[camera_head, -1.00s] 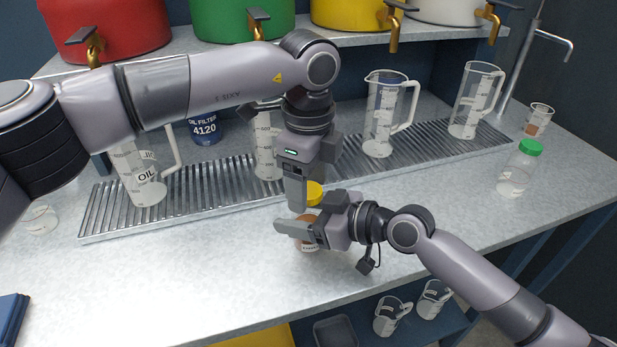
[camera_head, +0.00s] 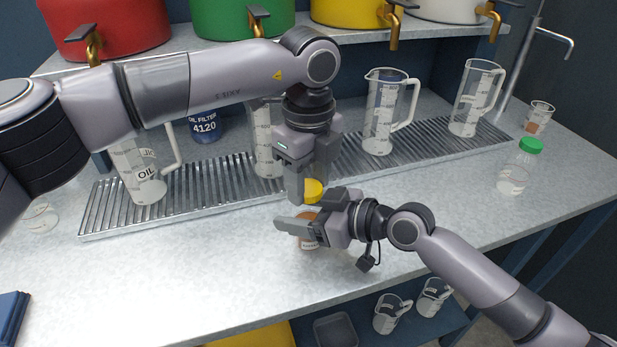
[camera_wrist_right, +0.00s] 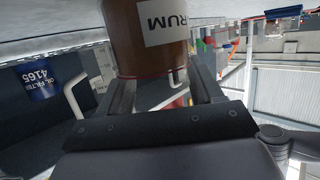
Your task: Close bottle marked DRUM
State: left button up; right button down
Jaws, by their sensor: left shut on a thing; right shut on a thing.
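A brown bottle (camera_head: 307,241) stands in the jaws of my right gripper (camera_head: 305,218), which is shut on it just above the worktop. Its label shows "RUM" in the right wrist view (camera_wrist_right: 160,30), with a finger on each side of the bottle. My left gripper (camera_head: 307,188) points down directly above the bottle and is shut on a yellow cap (camera_head: 313,191). The right gripper hides the bottle's neck, so I cannot tell whether the cap touches or sits on it.
Clear measuring jugs (camera_head: 382,115) stand on the metal drain grate (camera_head: 225,190) behind. A green-capped bottle (camera_head: 520,168) is at the right and a small beaker (camera_head: 40,216) at the left.

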pick_arm(q)
jog(key=o, duration=1.2)
jog(key=shift+c, duration=0.2)
jog(key=shift+r, duration=2.3)
jog(key=shift+r+m, duration=0.7)
jog(key=shift+r, duration=1)
